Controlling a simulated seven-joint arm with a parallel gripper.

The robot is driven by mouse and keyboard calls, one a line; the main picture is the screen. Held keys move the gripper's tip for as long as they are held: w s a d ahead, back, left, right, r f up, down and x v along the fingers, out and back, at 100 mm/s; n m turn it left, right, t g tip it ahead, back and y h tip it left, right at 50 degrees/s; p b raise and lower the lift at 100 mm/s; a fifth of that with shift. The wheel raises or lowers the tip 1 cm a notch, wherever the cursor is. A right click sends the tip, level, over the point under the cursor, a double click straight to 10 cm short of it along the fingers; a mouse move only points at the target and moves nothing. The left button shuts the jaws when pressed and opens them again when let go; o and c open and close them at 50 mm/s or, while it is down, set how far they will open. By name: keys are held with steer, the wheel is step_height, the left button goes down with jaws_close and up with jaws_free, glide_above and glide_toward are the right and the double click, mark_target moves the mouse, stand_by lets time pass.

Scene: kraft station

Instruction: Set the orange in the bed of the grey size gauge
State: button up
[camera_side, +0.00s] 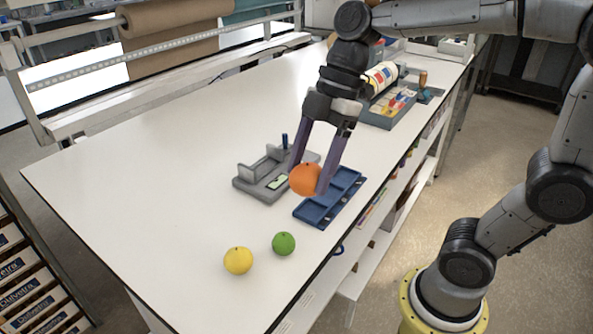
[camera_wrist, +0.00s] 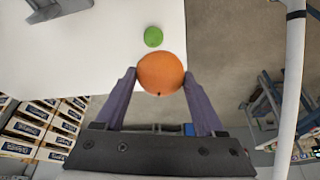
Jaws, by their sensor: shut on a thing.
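The orange (camera_side: 305,180) is held between the two fingers of my gripper (camera_side: 316,177). In the wrist view the orange (camera_wrist: 161,73) sits between the fingertips of my gripper (camera_wrist: 160,78). In the side view it appears in front of the gap between the grey size gauge (camera_side: 262,190) and a blue tray; its height above them is hard to tell. The gauge lies on the white table with two upright walls, a blue post and a pale green label. A grey corner (camera_wrist: 57,8) at the top left of the wrist view looks like part of the gauge.
The blue compartment tray (camera_side: 318,212) lies right of the gauge near the table edge. A lime (camera_side: 284,243) and a lemon (camera_side: 238,260) rest at the front. A grey bin (camera_side: 386,113) of items stands farther back. The left of the table (camera_side: 130,160) is clear.

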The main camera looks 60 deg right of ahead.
steer(key=w+d+n+g, duration=0.15)
steer(key=w+d, duration=0.25)
steer(key=w, duration=0.5)
steer(key=w+d+n, duration=0.3)
steer(key=w+d, duration=0.1)
steer(key=w, duration=0.5)
steer(key=shift+m, duration=0.65)
steer(key=shift+w+d+f, duration=0.45)
steer(key=shift+d+f, duration=0.1)
steer(key=shift+f, duration=1.05)
steer(key=shift+w+d+f, duration=0.4)
steer(key=shift+d+f, duration=0.2)
steer(key=shift+f, duration=1.05)
steer(key=shift+w+d+f, duration=0.45)
steer(key=shift+d+f, duration=0.1)
steer(key=shift+f, duration=1.05)
steer(key=shift+f, duration=0.7)
steer(key=o, duration=1.4)
step_height(320, 180, up, 8)
